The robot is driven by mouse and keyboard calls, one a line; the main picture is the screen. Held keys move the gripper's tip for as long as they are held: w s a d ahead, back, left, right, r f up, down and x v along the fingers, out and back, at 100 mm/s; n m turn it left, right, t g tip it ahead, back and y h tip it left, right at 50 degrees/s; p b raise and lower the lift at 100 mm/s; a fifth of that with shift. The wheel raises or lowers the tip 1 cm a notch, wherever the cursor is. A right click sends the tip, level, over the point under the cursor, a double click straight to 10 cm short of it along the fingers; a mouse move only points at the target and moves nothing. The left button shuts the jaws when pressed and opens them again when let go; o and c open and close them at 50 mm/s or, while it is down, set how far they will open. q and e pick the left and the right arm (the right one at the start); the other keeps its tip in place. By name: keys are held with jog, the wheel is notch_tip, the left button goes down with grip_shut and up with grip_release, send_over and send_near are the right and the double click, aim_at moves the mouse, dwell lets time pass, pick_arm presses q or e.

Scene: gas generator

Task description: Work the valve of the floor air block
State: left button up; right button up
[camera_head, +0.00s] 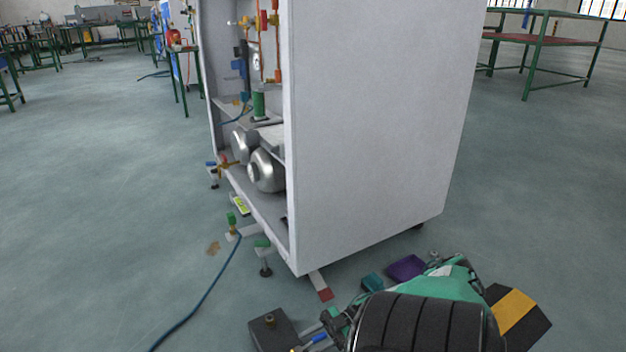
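A dark block (268,335) with a small brass fitting on top lies on the floor at the bottom of the head view; it looks like the floor air block. A blue lever (314,341) with a yellow part beside it shows just right of the block, partly cut off by the frame edge and my arm. My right arm comes in from the bottom right, and its bulky black link covers the floor there. The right gripper (336,322) is near the lever, mostly hidden by the arm. I cannot tell whether its fingers are open or touching the lever. My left gripper is not in view.
A tall white cabinet (375,120) stands ahead, with pipes, valves and silver motors inside. A blue hose (210,290) runs across the floor from a green-topped fitting (231,220). A purple tray (405,268) and a black-yellow striped block (517,314) lie near my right arm. The left floor is largely clear.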

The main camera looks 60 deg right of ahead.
jog(key=shift+s+d, duration=0.25)
jog(key=shift+d, duration=0.2)
jog(key=v, duration=1.2)
jog(key=shift+s+d+b, duration=0.2)
jog(key=shift+d+b, duration=0.15)
jog(key=shift+b, duration=0.1)
